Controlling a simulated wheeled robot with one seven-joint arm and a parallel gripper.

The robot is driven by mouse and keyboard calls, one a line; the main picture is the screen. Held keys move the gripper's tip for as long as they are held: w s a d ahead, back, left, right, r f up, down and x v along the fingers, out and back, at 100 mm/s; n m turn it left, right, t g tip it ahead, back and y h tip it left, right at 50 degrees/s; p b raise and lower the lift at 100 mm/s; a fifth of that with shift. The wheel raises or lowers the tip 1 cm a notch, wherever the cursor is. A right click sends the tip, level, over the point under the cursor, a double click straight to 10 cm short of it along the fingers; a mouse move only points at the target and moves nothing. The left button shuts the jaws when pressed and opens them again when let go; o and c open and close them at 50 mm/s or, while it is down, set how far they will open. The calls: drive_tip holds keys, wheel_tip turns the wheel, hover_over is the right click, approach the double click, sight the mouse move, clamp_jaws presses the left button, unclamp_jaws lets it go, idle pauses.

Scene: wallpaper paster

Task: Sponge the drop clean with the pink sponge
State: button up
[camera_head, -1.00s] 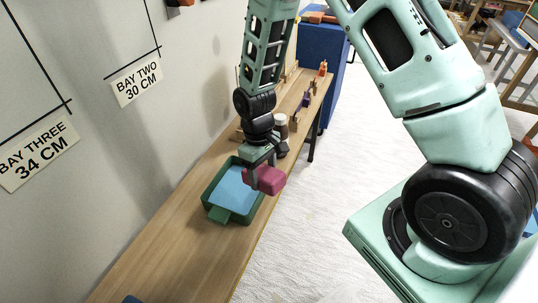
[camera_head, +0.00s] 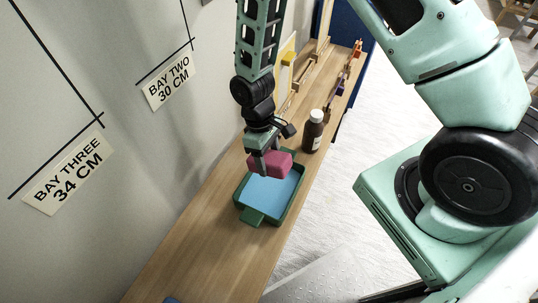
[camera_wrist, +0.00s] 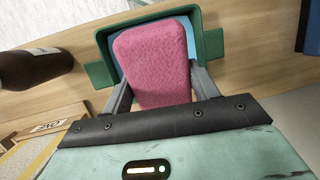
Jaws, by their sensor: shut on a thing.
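My gripper (camera_head: 266,160) is shut on the pink sponge (camera_head: 271,166). In the wrist view the sponge (camera_wrist: 152,60) sits between the two fingers of my gripper (camera_wrist: 160,92). The sponge is above the far end of a green tray (camera_head: 250,217) with a flat light-blue inside (camera_head: 268,190). The tray (camera_wrist: 212,42) is partly hidden behind the sponge in the wrist view. I cannot tell whether the sponge touches the blue surface. No drop can be made out with certainty on the wall.
The tray stands on a long wooden bench (camera_head: 200,240) along the grey wall (camera_head: 60,240). A brown bottle with a white cap (camera_head: 313,131) stands just beyond the tray. Signs for bay three (camera_head: 68,172) and bay two (camera_head: 168,82) hang on the wall. The near bench is mostly clear.

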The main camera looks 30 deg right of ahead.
wheel_tip(320, 180, down, 7)
drive_tip(key=b, duration=0.5)
drive_tip(key=shift+f, duration=0.5)
drive_tip(key=shift+f, duration=0.1)
drive_tip(key=shift+f, duration=1.4)
